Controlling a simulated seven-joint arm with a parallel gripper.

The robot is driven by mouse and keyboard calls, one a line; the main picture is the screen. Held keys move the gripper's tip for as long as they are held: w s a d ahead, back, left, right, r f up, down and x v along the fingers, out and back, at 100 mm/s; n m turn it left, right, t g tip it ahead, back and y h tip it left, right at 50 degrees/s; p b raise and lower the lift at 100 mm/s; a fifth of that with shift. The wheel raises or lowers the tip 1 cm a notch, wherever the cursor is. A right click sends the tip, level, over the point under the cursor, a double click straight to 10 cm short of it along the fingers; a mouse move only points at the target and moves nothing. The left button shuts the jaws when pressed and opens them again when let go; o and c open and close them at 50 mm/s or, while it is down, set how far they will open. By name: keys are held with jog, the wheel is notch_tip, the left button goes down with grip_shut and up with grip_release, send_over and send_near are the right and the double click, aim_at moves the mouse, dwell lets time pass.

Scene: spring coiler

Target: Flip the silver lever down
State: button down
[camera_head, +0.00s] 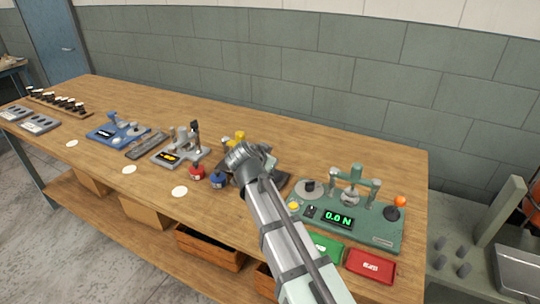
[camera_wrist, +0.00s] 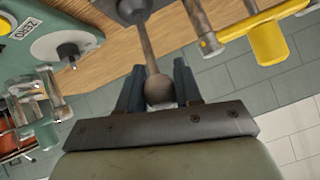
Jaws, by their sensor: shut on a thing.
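The silver lever (camera_wrist: 147,45) shows in the wrist view as a slim rod ending in a round ball knob (camera_wrist: 159,91). The rod rises from a dark grey mount at the top edge of that view. My gripper (camera_wrist: 158,80) has its two dark fingers on either side of the knob and is shut on it. In the head view my arm comes in from the bottom and covers most of the coiler (camera_head: 239,137); only some yellow and grey parts show past my wrist. The lever itself is hidden there.
A green tester (camera_head: 375,232) with a "0.0 N" display and an orange-knobbed lever stands close on the right. Green (camera_head: 327,247) and red (camera_head: 371,266) trays lie before it. Red (camera_head: 197,173) and blue (camera_head: 218,179) pots and a grey device (camera_head: 178,154) stand left.

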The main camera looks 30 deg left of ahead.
jog(key=shift+s+f, duration=0.2)
jog(key=shift+s, duration=0.1)
jog(key=c, duration=0.8)
grip_release()
jog(key=shift+r, duration=0.1)
jog(key=v, duration=1.3)
jog(key=shift+s+r, duration=0.25)
jog(key=shift+r, duration=0.05)
